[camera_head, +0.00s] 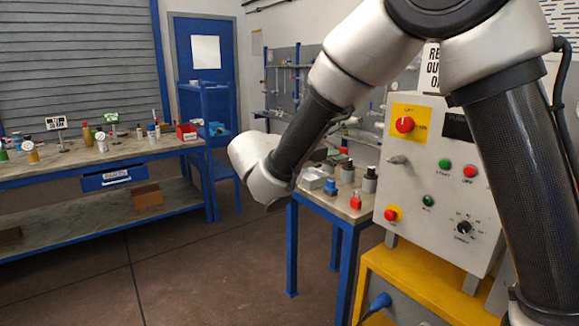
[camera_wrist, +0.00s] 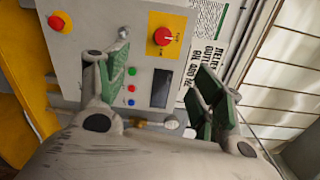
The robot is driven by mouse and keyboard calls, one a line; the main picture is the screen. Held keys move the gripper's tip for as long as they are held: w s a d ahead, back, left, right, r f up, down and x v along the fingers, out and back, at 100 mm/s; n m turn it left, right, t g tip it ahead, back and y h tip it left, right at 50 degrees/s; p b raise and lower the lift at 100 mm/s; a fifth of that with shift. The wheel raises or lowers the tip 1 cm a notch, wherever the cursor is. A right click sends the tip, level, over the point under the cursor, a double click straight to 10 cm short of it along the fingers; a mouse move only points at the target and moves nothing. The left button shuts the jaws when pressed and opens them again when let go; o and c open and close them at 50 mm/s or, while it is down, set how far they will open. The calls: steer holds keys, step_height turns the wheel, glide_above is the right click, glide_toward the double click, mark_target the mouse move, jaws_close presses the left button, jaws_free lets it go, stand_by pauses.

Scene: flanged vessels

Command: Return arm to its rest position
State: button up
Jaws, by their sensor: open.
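My arm (camera_head: 318,110) crosses the right half of the head view, bent at the top, with its wrist end (camera_head: 258,170) hanging left of the grey control box. The fingers do not show in the head view. In the wrist view my gripper (camera_wrist: 162,80) is open, with green pads on both fingers and nothing between them. Behind the fingers the wrist view shows the face of the control box (camera_wrist: 80,55), apart from the pads as far as I can tell.
The control box (camera_head: 410,165) stands on a yellow stand (camera_head: 425,285) at right. A small blue-legged table (camera_head: 345,205) with several small parts lies beyond my wrist. A long workbench (camera_head: 70,170) runs along the left. The floor (camera_head: 200,270) between is clear.

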steer(key=s+d+f+m+g+y, duration=0.6)
steer(key=s+d+f+m+g, duration=0.55)
steer(key=m, duration=1.15)
steer(key=s+d+r+m+t+y, duration=0.2)
steer(key=s+d+m+y, duration=0.2)
steer(key=s+d+m, duration=0.2)
steer(key=s+d+r+m+t+y, duration=0.3)
steer(key=s+d+m, duration=0.4)
steer(key=s+m, duration=0.3)
steer(key=m+y, duration=0.1)
steer(key=m, duration=0.1)
steer(key=shift+m, duration=0.3)
